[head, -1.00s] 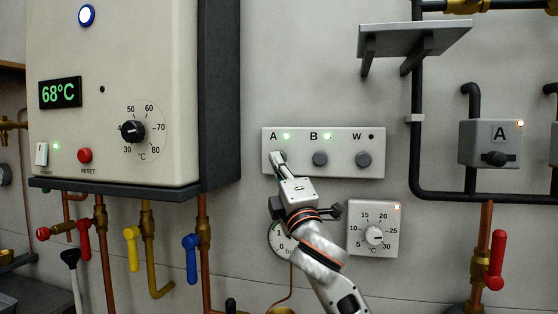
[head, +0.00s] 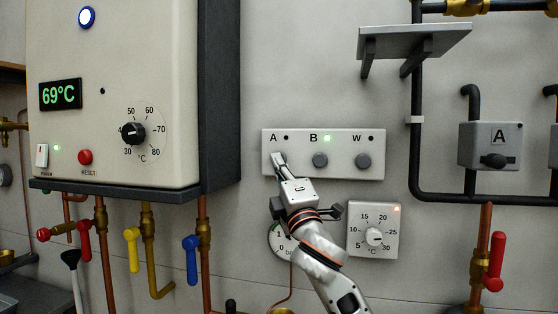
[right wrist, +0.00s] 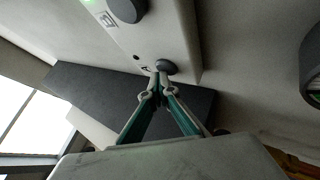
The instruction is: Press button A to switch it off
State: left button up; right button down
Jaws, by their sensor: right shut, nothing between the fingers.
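The switch panel (head: 340,169) is a pale plate on the wall with buttons marked A, B and W. Button A (right wrist: 166,66) is a round grey knob; in the head view it is mostly hidden behind my fingertips. The lamp beside the letter A (head: 286,138) is dark. The lamp beside B (head: 327,138) is green and the one beside W (head: 371,137) is dark. My right gripper (head: 279,160) is shut and empty, its tips at button A; in the right wrist view the closed tips (right wrist: 158,74) appear to touch the button's edge. My left gripper is not in view.
Button B (head: 320,159) sits close to the right of my fingers. A thermostat dial (head: 374,236) and a pressure gauge (head: 281,240) are below the panel. The boiler (head: 115,90) stands out from the wall at left. A shelf (head: 414,40) juts out at upper right.

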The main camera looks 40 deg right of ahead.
dwell(0.4)
jog(key=shift+s+a+p, duration=0.2)
jog(key=shift+s+p, duration=0.1)
jog(key=s+a+p, duration=0.2)
jog(key=s+a, duration=0.2)
jog(key=shift+a, duration=0.35)
jog(key=shift+f, duration=0.1)
dwell(0.7)
